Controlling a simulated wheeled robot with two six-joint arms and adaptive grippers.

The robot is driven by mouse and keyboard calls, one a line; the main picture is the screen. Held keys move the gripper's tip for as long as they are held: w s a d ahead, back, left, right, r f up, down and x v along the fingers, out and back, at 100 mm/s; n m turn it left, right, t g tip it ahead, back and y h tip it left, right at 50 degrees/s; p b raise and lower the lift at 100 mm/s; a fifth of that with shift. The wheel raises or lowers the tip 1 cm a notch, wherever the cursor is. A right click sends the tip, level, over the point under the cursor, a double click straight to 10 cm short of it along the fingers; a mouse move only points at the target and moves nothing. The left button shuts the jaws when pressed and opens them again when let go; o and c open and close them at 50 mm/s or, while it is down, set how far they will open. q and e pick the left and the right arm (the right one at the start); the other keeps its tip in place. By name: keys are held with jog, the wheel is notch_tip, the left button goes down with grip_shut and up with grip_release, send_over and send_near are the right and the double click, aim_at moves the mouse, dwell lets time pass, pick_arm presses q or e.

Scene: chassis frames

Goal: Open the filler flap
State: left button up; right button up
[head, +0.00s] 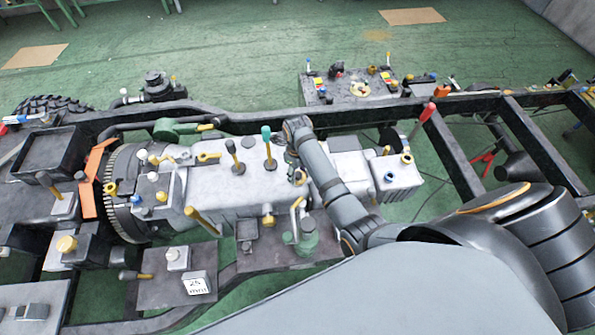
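My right arm comes in from the lower right and reaches over the silver gearbox housing (232,195) in the middle of the chassis. My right gripper (298,176) is at the far end of this arm, small and dark, over the right part of the housing. Its fingers are too small to tell whether they are open or shut, or whether they touch anything. I cannot pick out the filler flap with certainty; the arm covers part of the housing there. My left gripper is not in view.
A green-topped lever (267,145) and a dark lever (234,156) stand just left of the gripper. A green bottle-like fitting (306,238) is below it. A black frame rail (240,112) runs behind.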

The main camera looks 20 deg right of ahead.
jog(key=c, duration=0.5)
grip_shut()
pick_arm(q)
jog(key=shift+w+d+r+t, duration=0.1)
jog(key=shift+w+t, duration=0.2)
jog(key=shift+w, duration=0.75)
pick_arm(e)
jog(key=shift+w, duration=0.1)
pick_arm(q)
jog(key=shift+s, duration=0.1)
